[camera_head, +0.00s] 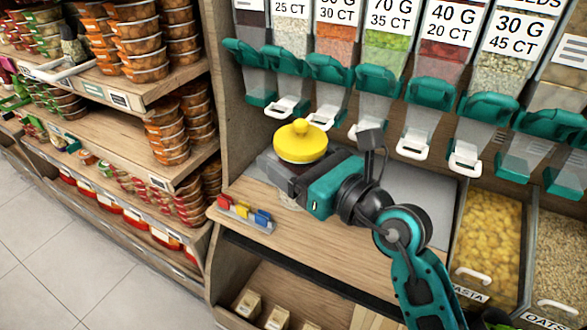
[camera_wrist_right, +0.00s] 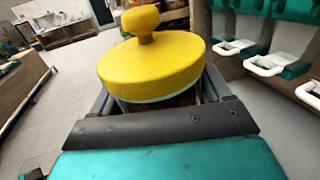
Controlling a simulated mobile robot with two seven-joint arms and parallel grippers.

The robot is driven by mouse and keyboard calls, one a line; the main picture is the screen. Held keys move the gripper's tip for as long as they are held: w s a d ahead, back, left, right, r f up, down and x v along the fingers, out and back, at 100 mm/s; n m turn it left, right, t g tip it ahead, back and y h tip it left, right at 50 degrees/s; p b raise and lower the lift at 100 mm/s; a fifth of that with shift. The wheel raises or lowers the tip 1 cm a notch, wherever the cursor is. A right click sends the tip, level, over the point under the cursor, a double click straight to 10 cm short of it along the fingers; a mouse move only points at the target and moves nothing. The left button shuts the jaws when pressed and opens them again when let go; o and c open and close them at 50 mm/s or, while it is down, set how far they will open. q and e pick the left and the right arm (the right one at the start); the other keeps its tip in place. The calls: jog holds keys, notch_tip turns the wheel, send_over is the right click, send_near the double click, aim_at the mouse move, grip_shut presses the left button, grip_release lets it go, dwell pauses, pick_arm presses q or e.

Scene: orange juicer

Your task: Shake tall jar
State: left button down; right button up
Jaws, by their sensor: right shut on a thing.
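The tall jar has a round yellow lid with a knob (camera_head: 300,142); its body is mostly hidden behind my gripper. My right gripper (camera_head: 290,170) reaches in from the right over the wooden counter and is shut around the jar just below the lid. In the right wrist view the yellow lid (camera_wrist_right: 152,65) fills the middle, upright or nearly so, with the gripper's dark fingers on both sides of the jar. Whether the jar's base touches the counter is hard to tell. My left gripper is not in view.
Dispensers with teal spouts and white handles (camera_head: 365,125) hang behind the counter (camera_head: 310,245). A small holder with red, yellow and blue pieces (camera_head: 246,213) sits at the counter's front left. Shelves of packaged food (camera_head: 130,130) stand left. Bins of pasta (camera_head: 488,240) and oats are right.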

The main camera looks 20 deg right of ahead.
notch_tip(320, 180, down, 5)
jog(key=shift+d+f, duration=0.1)
jog(key=shift+f, duration=0.1)
jog(key=shift+d+f, duration=0.15)
jog(key=shift+f, duration=0.1)
notch_tip(320, 180, up, 6)
jog(key=shift+r, duration=0.1)
jog(key=shift+a, duration=0.2)
notch_tip(320, 180, down, 6)
jog(key=shift+d+f, duration=0.1)
jog(key=shift+f, duration=0.05)
jog(key=shift+d, duration=0.1)
jog(key=shift+r, duration=0.2)
